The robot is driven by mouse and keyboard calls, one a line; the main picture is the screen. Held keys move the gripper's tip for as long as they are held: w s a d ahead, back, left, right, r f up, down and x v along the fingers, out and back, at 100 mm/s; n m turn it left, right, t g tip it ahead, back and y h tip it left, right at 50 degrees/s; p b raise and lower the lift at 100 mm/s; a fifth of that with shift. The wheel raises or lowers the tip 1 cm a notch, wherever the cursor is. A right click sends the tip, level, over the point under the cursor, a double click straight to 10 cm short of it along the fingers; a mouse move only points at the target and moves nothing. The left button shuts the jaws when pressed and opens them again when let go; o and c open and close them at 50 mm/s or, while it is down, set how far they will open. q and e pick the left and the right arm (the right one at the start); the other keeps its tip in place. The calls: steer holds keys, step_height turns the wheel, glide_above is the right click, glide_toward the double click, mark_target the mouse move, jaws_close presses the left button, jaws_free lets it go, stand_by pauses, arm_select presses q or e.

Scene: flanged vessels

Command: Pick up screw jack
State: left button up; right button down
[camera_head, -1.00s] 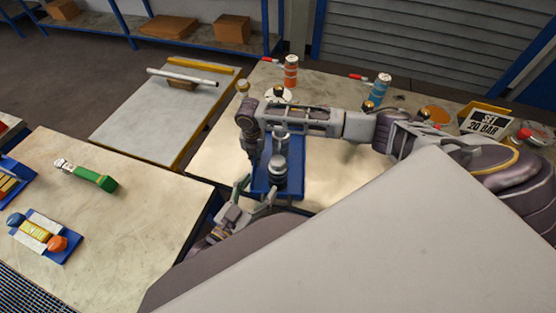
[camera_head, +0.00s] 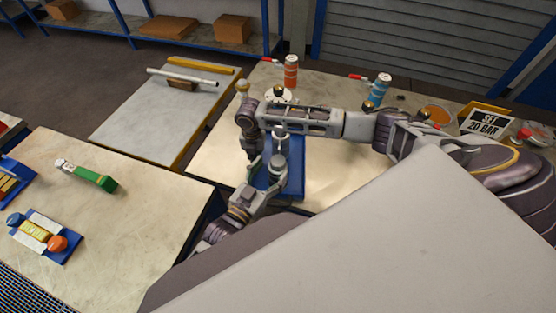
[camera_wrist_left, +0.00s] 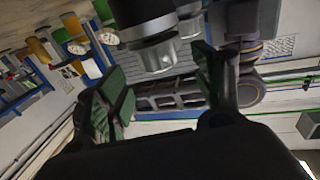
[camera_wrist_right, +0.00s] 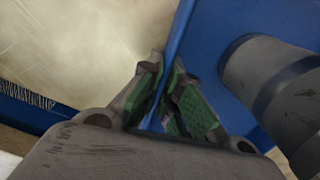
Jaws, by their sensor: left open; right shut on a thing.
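The grey metal screw jack (camera_head: 277,166), as I take it, stands on a blue tray (camera_head: 293,183) at the middle table's near side. In the left wrist view the dark and silver cylinder of the jack (camera_wrist_left: 155,40) lies ahead, between the open fingers (camera_wrist_left: 165,85); contact cannot be told. My right gripper (camera_wrist_right: 166,85) is shut on the upright blue tray rim, beside the grey cylinder (camera_wrist_right: 270,80).
An orange canister (camera_head: 291,72) and a blue canister (camera_head: 381,87) stand at the back of the table. A sign (camera_head: 486,122) is at right. The left table (camera_head: 130,215) carries a green-handled tool (camera_head: 95,178) and a blue tray of parts (camera_head: 45,237). A gap separates the tables.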

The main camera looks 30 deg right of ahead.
mark_target(279, 159)
arm_select(q)
steer(key=shift+w+d, duration=0.1)
steer(key=shift+d, duration=0.05)
steer(key=shift+x, duration=2.4)
jaws_close()
